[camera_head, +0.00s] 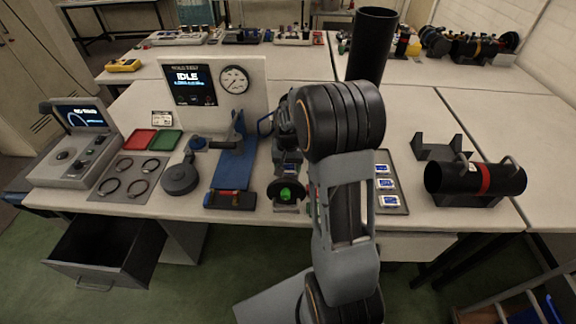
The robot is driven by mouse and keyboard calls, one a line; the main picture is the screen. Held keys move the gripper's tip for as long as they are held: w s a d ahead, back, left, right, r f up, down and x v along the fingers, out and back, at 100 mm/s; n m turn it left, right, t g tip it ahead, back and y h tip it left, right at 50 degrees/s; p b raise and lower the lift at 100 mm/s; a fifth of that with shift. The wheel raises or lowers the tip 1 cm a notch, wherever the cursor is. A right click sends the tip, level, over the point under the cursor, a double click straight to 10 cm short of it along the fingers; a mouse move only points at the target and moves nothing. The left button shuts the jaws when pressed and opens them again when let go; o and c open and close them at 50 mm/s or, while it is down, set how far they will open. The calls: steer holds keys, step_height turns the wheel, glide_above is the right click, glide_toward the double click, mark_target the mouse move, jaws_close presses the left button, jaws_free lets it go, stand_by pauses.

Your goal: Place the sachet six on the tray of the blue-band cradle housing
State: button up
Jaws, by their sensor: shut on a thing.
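Small white-and-blue sachets (385,184) lie in a column on a dark flat holder (399,207) just right of my arm. I cannot read their numbers, so I cannot tell which is sachet six. I see no blue band on any housing. A black cylinder housing with a red band (507,180) lies in a grey cradle at the right of the bench. My own arm stands in the middle of the view, and its elbow covers part of the bench. I cannot make out my gripper or anything held in it.
A grey cradle frame (430,153) stands behind the red-band housing. A tall black tube (371,45) stands behind my elbow. Left are a panel reading IDLE with a gauge (234,80), a blue fixture (232,168), red and green trays and an open drawer (105,252).

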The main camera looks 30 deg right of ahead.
mark_target(288, 167)
steer(key=shift+f, duration=0.15)
steer(key=o, duration=0.9)
step_height(288, 167, up, 12)
steer(key=f, duration=0.1)
steer(key=s+a+r+n+t, duration=0.1)
steer(key=s+a+n, duration=0.2)
steer(key=s+a, duration=0.2)
steer(key=s+a+r+n+t, duration=0.1)
steer(key=s+a, duration=0.4)
steer(key=s, duration=0.6)
steer(key=shift+s+r+n+t, duration=0.2)
steer(key=shift+s+n+t, duration=0.15)
steer(key=shift+n+t, duration=0.55)
steer(key=shift+r, duration=0.1)
